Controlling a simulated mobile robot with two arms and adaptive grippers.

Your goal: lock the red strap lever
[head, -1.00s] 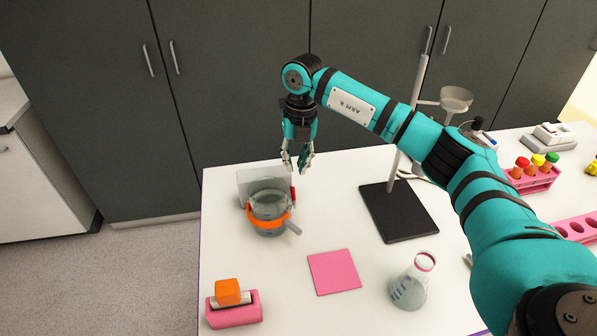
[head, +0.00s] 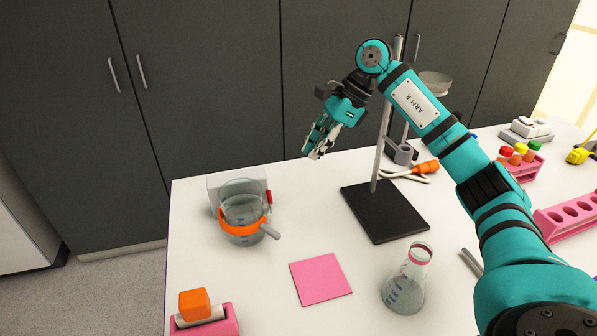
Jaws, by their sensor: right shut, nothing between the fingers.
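The red strap lever (head: 269,197) is a small red piece at the right side of a glass beaker (head: 242,208), in front of a clear back plate (head: 213,194). An orange strap (head: 238,230) runs around the beaker, with a grey handle (head: 270,231) sticking out at the front right. The lever is too small to tell whether it is locked. My right gripper (head: 314,152) is shut and empty, tilted down-left in the air, above and to the right of the lever and clear of it. My left gripper is not in view.
A retort stand (head: 385,213) stands right of the beaker, behind a flask (head: 408,283). A pink mat (head: 320,278) lies in front. A pink holder with an orange block (head: 194,304) is at the front left. Tube racks (head: 523,166) are at right.

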